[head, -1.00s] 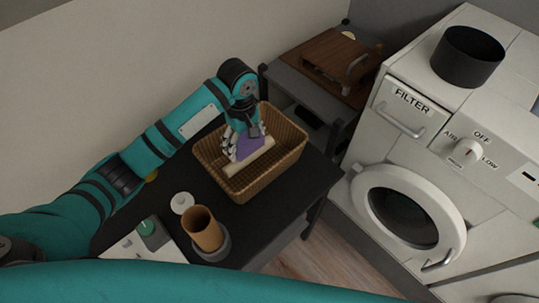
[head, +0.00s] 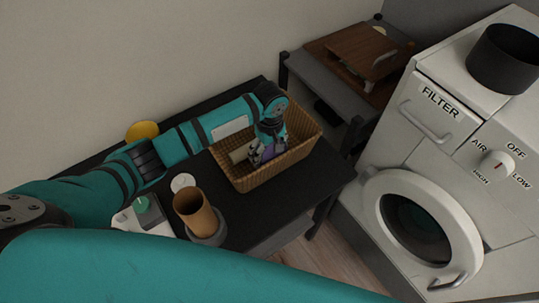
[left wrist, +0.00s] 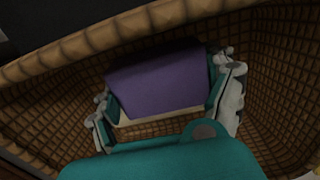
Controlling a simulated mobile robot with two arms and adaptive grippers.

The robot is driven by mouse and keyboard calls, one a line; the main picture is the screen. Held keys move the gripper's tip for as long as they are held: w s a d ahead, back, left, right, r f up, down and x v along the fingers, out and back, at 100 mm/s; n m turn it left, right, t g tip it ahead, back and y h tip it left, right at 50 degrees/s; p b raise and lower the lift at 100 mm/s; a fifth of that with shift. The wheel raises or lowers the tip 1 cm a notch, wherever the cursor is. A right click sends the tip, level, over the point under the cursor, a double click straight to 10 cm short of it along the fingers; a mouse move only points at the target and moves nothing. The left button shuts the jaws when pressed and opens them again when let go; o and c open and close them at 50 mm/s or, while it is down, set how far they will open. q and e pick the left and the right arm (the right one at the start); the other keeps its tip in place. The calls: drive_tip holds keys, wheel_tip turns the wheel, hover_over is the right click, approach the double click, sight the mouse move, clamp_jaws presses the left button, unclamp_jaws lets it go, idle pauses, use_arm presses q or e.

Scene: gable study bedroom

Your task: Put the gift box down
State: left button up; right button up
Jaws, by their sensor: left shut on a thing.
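A purple gift box (left wrist: 160,82) is between the fingers of my left gripper (left wrist: 168,88) in the left wrist view. In the head view, my left gripper (head: 264,150) reaches down into the woven basket (head: 292,155), with a bit of the purple box (head: 267,153) showing at its fingers. The gripper is shut on the box. The box is inside the basket's walls, but I cannot tell whether it touches the floor. A cream-coloured piece (head: 240,153) shows beside the gripper in the basket. My right gripper is not in view.
The basket stands on a black table (head: 255,215). A brown cup (head: 195,212), a white round lid (head: 182,182) and a panel with a green knob (head: 142,205) are in front. A yellow round thing (head: 142,131) is behind my arm. A white machine (head: 420,190) stands right.

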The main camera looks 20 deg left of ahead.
sight(270, 157)
use_arm(q)
drive_tip(key=shift+f, duration=1.7)
drive_tip(key=shift+f, duration=0.1)
drive_tip(key=o, duration=1.1)
drive_tip(key=shift+c, duration=0.2)
wheel_tip(270, 157, up, 12)
drive_tip(key=shift+r, duration=0.1)
drive_tip(key=shift+r, duration=0.1)
